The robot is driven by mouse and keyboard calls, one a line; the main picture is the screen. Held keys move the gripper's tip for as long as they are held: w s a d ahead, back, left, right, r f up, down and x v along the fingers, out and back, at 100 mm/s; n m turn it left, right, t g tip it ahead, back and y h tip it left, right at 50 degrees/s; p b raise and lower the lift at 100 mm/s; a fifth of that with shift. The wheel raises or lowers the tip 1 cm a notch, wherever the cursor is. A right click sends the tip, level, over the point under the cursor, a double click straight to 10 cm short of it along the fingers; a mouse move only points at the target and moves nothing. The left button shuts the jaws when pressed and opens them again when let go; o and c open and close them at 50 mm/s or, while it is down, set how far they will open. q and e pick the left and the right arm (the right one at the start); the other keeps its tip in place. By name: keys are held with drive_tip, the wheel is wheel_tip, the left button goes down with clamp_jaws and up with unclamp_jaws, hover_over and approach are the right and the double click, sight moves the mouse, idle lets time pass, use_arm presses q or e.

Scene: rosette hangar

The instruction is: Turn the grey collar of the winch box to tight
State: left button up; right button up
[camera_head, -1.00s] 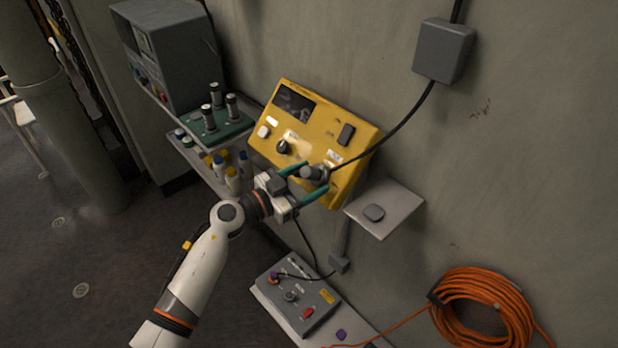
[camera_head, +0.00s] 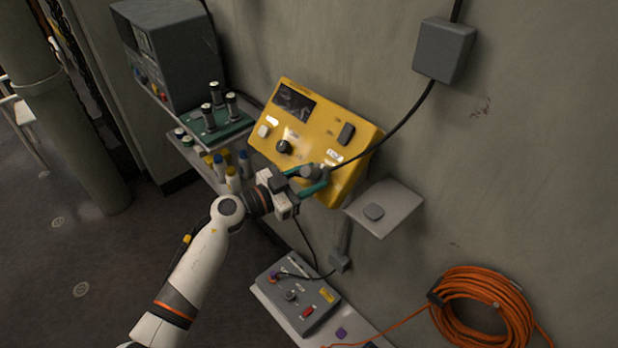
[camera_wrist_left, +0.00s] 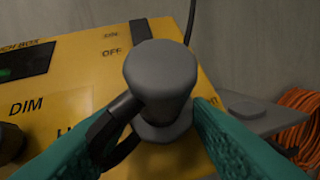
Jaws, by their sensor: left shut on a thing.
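The yellow winch box (camera_head: 318,128) is mounted on the wall, with a dark display, a black knob and a dark switch. The grey collar (camera_head: 311,172) stands out from its lower right part, and a black cable runs to it. In the left wrist view the collar (camera_wrist_left: 162,82) is a grey round piece with a wider foot against the panel. My left gripper (camera_head: 308,179) is shut on it, with one green finger on each side (camera_wrist_left: 155,118). The fingers hide part of the foot and of the panel's lettering. My right gripper is not in view.
A small grey shelf (camera_head: 400,208) juts from the wall right of the winch box. A grey control box (camera_head: 298,290) stands below, and a coiled orange cable (camera_head: 485,308) hangs at the lower right. Bottles and a green rack (camera_head: 232,129) are at the left.

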use_arm(q)
drive_tip(key=m+g, duration=0.2)
drive_tip(key=m, duration=0.1)
drive_tip(key=m+g+h, duration=0.1)
drive_tip(key=m, duration=0.1)
drive_tip(key=shift+w+a+r+g, duration=0.1)
drive_tip(key=shift+w+a+g, duration=0.1)
drive_tip(key=shift+w+g, duration=0.15)
drive_tip(key=m+g+b, duration=0.1)
drive_tip(key=m, duration=0.1)
drive_tip(key=m+g+b, duration=0.1)
drive_tip(key=m+g, duration=0.1)
drive_tip(key=shift+w+r+m+g, duration=0.1)
drive_tip(key=shift+w+m+g, duration=0.15)
drive_tip(key=shift+m, duration=0.15)
drive_tip(key=m+g+y+b, duration=0.1)
drive_tip(key=m, duration=0.1)
drive_tip(key=m+g+b, duration=0.1)
drive_tip(key=m, duration=0.1)
drive_tip(key=m+g+y+b, duration=0.1)
drive_tip(key=shift+w+r+m+y, duration=0.2)
drive_tip(key=shift+w+m+y, duration=0.1)
drive_tip(key=shift+m, duration=0.1)
drive_tip(key=shift+d+r+m+g+y+b, duration=0.15)
drive_tip(key=shift+m+g+y+b, duration=0.45)
drive_tip(key=shift+m, duration=0.45)
drive_tip(key=shift+d+r+m+g+y+b, duration=0.15)
drive_tip(key=shift+m+g+y+b, duration=0.25)
drive_tip(key=shift+m+y+b, duration=0.55)
drive_tip(key=o, duration=1)
